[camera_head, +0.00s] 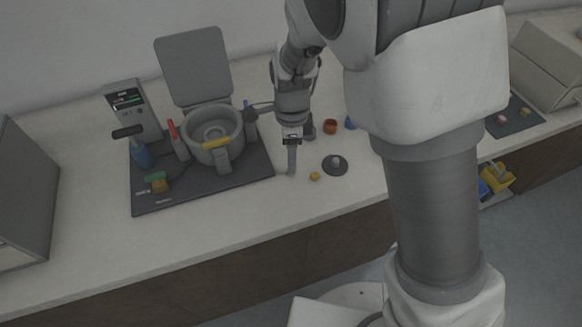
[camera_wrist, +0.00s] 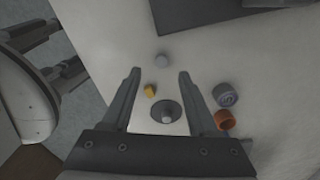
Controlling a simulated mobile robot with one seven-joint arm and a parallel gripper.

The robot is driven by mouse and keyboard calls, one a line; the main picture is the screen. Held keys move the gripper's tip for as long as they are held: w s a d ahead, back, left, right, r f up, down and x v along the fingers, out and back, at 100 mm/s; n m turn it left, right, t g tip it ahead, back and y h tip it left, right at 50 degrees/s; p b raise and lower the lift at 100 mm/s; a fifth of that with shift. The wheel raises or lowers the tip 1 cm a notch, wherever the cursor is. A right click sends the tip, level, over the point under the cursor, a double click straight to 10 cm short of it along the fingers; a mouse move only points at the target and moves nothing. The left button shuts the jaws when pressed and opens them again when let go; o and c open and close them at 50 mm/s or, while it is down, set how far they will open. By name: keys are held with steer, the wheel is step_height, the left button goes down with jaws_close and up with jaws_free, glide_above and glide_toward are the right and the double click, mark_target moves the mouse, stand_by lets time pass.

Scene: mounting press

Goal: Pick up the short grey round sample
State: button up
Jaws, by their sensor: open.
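A short grey round piece (camera_wrist: 162,59), which looks like the sample, stands on the pale worktop in the wrist view. It lies just beyond the fingertips and about midway between them. My gripper (camera_wrist: 159,73) is open, and nothing is held between its fingers. In the head view my gripper (camera_head: 291,172) points down at the worktop, right of the dark mat's edge. There I cannot make out the grey piece apart from the gripper, which appears to cover it.
A dark disc (camera_wrist: 160,106) with a grey knob and a small yellow piece (camera_wrist: 150,90) lie close by. An orange ring-like piece (camera_wrist: 224,120) and a grey-blue round piece (camera_wrist: 225,95) stand to the right. The press (camera_head: 212,130) with raised lid stands on the mat (camera_head: 200,192).

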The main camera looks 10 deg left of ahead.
steer(key=f, duration=0.4)
steer(key=shift+a+f+b, duration=0.2)
steer(key=shift+f+b, duration=0.05)
steer(key=shift+b, duration=0.1)
jaws_close()
